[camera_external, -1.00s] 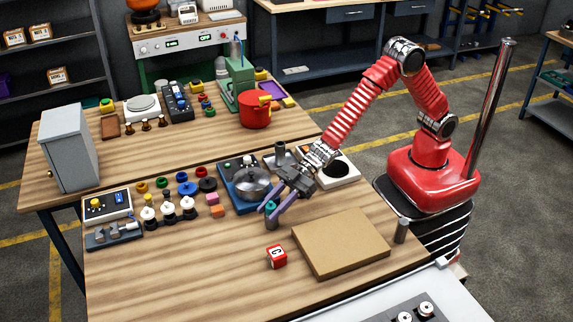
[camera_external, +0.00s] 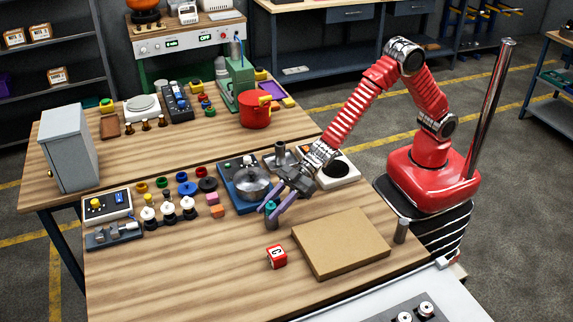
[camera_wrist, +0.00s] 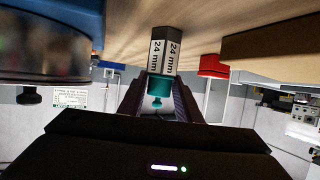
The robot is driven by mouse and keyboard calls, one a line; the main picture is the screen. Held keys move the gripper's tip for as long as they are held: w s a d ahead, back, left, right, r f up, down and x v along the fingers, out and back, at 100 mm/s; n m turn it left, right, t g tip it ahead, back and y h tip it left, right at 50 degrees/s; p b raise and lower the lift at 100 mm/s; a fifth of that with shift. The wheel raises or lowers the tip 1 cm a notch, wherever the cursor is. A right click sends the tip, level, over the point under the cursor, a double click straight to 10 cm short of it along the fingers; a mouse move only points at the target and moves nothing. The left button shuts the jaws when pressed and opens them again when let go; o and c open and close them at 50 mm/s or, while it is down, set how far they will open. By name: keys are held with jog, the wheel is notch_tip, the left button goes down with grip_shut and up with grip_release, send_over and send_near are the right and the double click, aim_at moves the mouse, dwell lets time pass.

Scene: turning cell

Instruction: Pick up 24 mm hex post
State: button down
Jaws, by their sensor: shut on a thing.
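The 24 mm hex post shows in the wrist view (camera_wrist: 164,52) as a grey hex body with white "24 mm" labels and a teal part at the gripper end. It lies between the two fingers of my gripper (camera_wrist: 160,100), which are shut on its teal part. In the external view my gripper (camera_external: 270,211) points down at the table, and the post (camera_external: 271,222) shows small and partly hidden between the fingers. I cannot tell whether its bottom end touches the table.
A brown board (camera_external: 341,243) lies to the right of my gripper, and a red cube (camera_external: 277,257) sits in front. A blue unit with a round metal vessel (camera_external: 253,184) stands close behind. Coloured rings and posts are to the left. The front left wood is clear.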

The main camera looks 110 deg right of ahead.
jog(key=shift+r, duration=0.1)
jog(key=shift+r, duration=0.1)
notch_tip(320, 180, up, 10)
jog(key=shift+f, duration=0.1)
dwell(0.7)
dwell(0.5)
